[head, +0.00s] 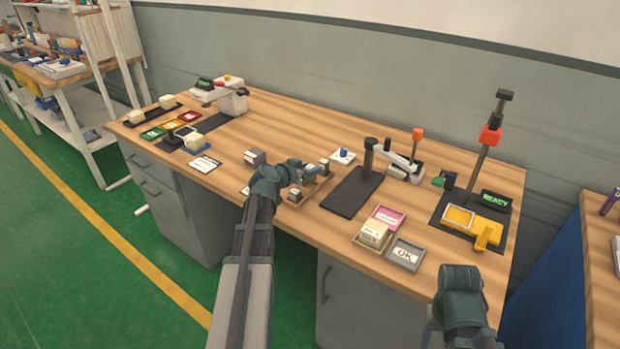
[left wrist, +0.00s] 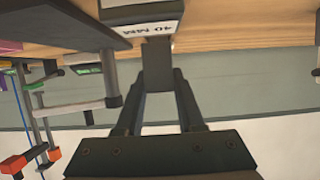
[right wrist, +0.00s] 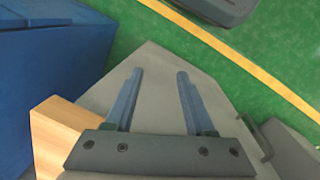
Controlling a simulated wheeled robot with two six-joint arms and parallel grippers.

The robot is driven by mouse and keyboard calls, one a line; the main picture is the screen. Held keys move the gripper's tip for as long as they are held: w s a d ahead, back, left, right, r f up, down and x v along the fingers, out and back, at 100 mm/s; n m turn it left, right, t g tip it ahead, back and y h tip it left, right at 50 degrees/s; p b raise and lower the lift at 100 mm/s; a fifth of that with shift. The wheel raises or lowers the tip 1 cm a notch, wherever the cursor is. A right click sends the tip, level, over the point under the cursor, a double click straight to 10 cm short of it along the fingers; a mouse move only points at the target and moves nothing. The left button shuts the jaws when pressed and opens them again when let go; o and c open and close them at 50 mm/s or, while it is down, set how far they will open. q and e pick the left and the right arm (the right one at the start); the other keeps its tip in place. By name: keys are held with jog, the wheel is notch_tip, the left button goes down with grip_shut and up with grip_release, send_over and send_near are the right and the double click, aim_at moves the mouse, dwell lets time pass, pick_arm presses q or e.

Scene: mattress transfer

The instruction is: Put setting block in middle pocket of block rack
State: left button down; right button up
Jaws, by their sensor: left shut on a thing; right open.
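My right gripper (right wrist: 155,95) is open and empty, off the table's front right.
A separate grey block (head: 255,157) stands left of the rack. A dark clamp base (head: 352,193) lies to its right, with pink (head: 388,216) and grey (head: 405,254) trays farther right. A tall post stand (head: 477,160) is at the right end.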

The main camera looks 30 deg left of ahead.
pick_arm(q)
jog(key=shift+f+b, duration=1.25)
jog(key=shift+f, duration=0.3)
jog(key=shift+f, duration=0.2)
jog(key=c, duration=0.5)
grip_release()
jog(key=shift+r, duration=0.1)
jog(key=shift+s+r, duration=0.2)
jog(key=shift+r, duration=0.1)
jog(key=p+v, duration=0.4)
jog(key=v, duration=0.7)
jog(key=shift+s+p, duration=0.3)
